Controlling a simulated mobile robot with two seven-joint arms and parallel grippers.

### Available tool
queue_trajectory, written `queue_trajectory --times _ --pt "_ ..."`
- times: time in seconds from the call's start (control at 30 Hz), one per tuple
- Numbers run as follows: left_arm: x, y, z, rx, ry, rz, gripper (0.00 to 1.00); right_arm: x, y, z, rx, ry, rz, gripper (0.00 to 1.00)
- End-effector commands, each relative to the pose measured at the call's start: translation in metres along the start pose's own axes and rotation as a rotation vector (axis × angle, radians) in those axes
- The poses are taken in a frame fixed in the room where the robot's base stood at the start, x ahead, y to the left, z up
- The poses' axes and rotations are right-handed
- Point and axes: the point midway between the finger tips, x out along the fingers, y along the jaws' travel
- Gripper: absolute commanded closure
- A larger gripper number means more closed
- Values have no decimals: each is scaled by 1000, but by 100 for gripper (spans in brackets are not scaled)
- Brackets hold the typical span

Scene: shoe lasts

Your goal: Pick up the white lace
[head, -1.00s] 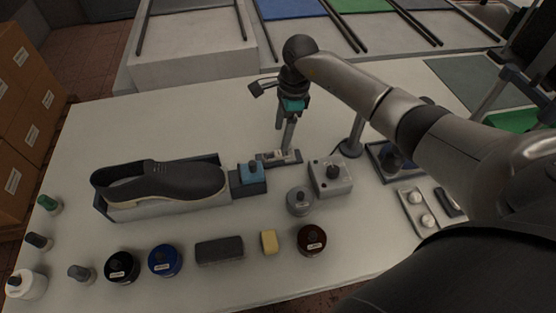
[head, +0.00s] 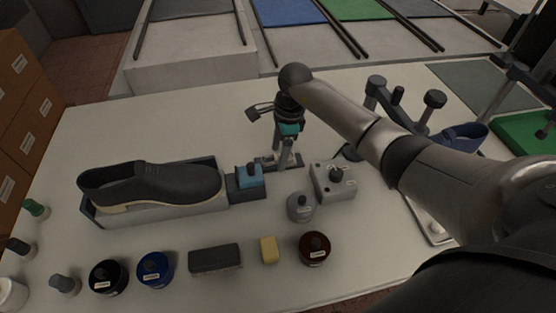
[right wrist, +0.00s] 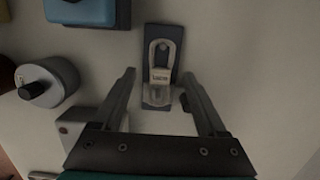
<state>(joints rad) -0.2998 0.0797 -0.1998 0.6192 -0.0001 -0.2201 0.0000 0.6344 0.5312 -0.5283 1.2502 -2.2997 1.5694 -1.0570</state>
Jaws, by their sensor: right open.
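The white lace (right wrist: 160,75) is a looped bundle with a paper label around its middle. It lies on a small dark blue holder (right wrist: 174,34) in the right wrist view. My right gripper (right wrist: 158,76) is open, with one finger on each side of the lace and a gap to each. In the head view my right gripper (head: 286,162) points down at the small dark holder (head: 297,160), and its fingers largely hide the lace there. My left gripper is not in view.
A blue-topped block (head: 249,176) stands just left of the holder. A dark shoe (head: 150,184) rests in a tray further left.

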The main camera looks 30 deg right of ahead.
Motion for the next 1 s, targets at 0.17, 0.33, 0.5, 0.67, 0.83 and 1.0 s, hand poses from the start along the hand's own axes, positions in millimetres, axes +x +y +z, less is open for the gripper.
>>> queue_trajectory --times 0.17,0.33,0.5,0.67,0.83,1.0 --pt "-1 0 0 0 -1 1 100 -1 0 0 0 0 0 36" --pt "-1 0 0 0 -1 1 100 -1 0 0 0 0 0 55" --pt "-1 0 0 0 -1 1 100 -1 0 0 0 0 0 74" --pt "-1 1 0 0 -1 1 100 -1 0 0 0 0 0 92" --pt "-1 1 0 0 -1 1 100 -1 0 0 0 0 0 100" --pt "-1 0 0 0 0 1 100 -1 0 0 0 0 0 100"
